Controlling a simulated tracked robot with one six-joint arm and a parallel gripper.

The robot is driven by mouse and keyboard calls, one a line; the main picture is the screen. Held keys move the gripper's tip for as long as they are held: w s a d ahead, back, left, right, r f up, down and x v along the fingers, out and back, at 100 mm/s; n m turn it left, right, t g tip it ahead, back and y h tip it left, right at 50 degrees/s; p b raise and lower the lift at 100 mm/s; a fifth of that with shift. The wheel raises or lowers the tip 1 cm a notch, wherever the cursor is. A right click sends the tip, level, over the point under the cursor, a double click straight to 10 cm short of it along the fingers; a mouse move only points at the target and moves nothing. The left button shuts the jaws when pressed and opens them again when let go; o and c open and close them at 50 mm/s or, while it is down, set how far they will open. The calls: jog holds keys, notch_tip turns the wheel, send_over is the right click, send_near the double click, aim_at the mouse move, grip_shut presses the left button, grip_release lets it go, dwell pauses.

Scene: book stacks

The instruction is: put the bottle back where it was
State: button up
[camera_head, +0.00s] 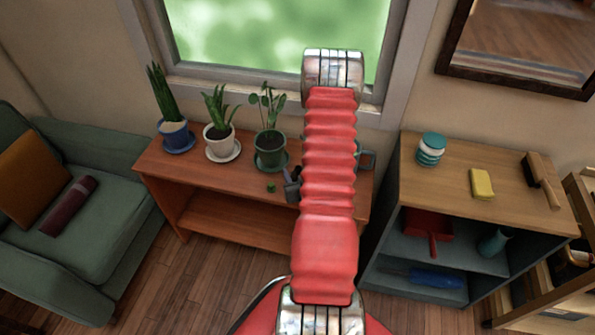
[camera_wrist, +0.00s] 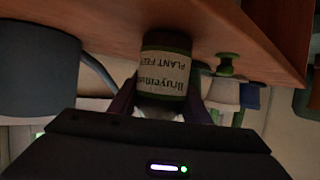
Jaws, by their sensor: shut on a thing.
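My gripper (camera_wrist: 162,100) is shut on a small dark green bottle (camera_wrist: 165,72) with a cream label reading "PLANT FEED". The wrist view is upside down, and the bottle stands out against the wooden top of the plant bench. I cannot tell whether its base touches the wood. In the head view my red arm reaches over the bench (camera_head: 225,174) and hides the bottle.
Potted plants stand on the bench: a blue pot (camera_head: 175,134), a white pot (camera_head: 220,141) and a green pot (camera_head: 270,150). A small green object (camera_head: 270,187) lies near the front edge. A teal vessel (camera_head: 366,158) is partly behind my arm. A shelf (camera_head: 455,155) stands right.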

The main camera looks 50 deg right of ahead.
dwell(0.3)
jog(key=o, duration=1.3)
jog(key=shift+f, duration=0.1)
